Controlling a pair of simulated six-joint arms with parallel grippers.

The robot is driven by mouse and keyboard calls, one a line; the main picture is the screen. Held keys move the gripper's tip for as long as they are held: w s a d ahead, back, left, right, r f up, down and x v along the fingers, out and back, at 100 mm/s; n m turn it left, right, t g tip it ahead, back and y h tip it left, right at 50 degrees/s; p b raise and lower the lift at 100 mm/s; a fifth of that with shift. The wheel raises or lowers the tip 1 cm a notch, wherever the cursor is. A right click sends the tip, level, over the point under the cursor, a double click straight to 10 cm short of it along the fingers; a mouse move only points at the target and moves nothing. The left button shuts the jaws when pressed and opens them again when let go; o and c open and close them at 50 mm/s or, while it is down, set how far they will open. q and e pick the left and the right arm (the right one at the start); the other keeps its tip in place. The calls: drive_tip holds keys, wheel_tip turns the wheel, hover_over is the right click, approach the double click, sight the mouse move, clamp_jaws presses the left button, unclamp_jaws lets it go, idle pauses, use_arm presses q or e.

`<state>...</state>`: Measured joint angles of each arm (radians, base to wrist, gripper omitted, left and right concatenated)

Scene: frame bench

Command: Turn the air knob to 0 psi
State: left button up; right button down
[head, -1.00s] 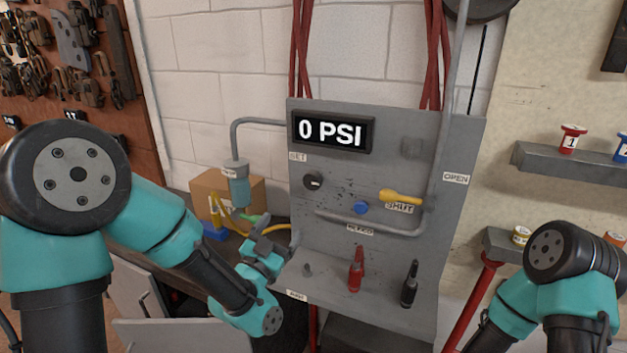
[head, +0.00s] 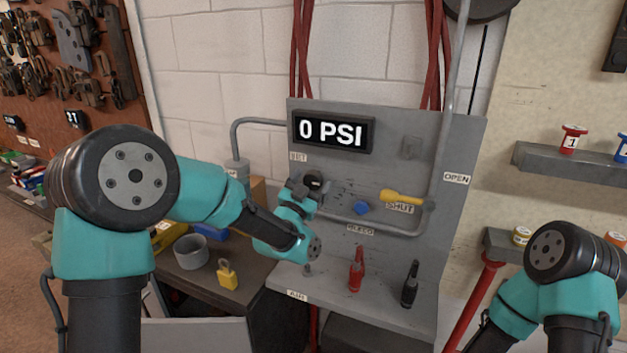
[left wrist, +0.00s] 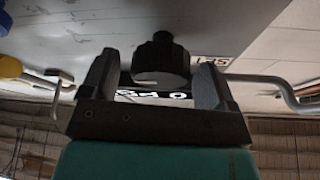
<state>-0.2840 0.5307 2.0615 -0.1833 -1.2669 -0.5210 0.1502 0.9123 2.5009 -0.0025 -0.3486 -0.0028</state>
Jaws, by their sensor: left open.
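The black air knob (head: 314,179) sits on the grey panel under the "SET" label (head: 299,157). The display (head: 333,132) above it reads "0 PSI". My left gripper (head: 303,188) is at the knob, partly covering it in the head view. In the left wrist view, the knob (left wrist: 160,58) shows between the two parted fingers of my left gripper (left wrist: 155,78), with visible gaps to both. The display (left wrist: 150,96) appears upside down behind the gripper there. My right arm is at the lower right; its gripper is out of frame.
A yellow lever (head: 401,196) by the "SHUT" label and a blue knob (head: 361,208) are to the right on the panel. A grey pipe (head: 385,228) runs below them. Red (head: 356,270) and black (head: 410,284) fittings stand on the ledge. A yellow padlock (head: 228,275) lies left.

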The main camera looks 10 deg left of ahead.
use_arm(q)
drive_tip(key=shift+w+d+r, duration=0.2)
drive_tip(key=shift+w+r, duration=0.05)
drive_tip(key=shift+w, duration=0.35)
drive_tip(key=c, duration=0.9)
